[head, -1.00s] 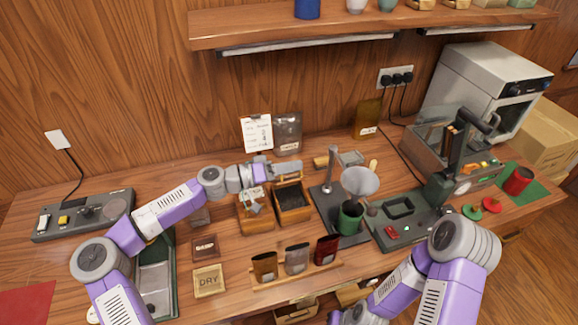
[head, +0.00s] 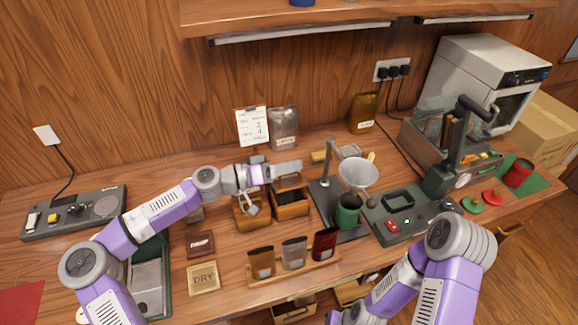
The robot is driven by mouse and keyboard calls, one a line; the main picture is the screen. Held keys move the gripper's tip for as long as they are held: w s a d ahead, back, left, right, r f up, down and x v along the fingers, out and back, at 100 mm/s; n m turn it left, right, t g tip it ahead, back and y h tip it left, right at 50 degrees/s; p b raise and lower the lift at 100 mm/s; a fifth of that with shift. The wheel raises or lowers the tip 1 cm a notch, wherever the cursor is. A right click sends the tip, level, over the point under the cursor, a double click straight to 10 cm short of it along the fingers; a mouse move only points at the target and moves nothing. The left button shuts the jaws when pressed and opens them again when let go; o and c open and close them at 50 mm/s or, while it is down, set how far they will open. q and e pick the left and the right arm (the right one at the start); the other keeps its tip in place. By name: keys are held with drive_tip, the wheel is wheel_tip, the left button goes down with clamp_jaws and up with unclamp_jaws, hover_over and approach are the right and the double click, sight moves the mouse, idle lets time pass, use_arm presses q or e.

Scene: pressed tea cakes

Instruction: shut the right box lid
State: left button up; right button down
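The right box (head: 291,209) is a small wooden box on the table near the middle of the head view. Its dark inside shows in part, so it is open. Its lid cannot be made out clearly; my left gripper covers the back of the box. My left gripper (head: 288,169) reaches in from the left and points right, over or just above the back edge of the right box. I cannot tell whether it touches the lid, or whether its fingers are apart. My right gripper is not visible; only my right arm shows at the bottom.
The left wooden box (head: 251,221) stands close beside the right box with a pale item on it. A stand with a funnel (head: 358,174) and green cup (head: 348,212) is close on the right. A rack with several pouches (head: 294,270) is in front.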

use_arm(q)
drive_tip(key=shift+o, duration=0.3)
drive_tip(key=shift+a, duration=0.45)
drive_tip(key=p+v, duration=0.1)
drive_tip(key=v, duration=0.5)
drive_tip(key=shift+s+a, duration=0.2)
drive_tip(key=shift+a, duration=0.1)
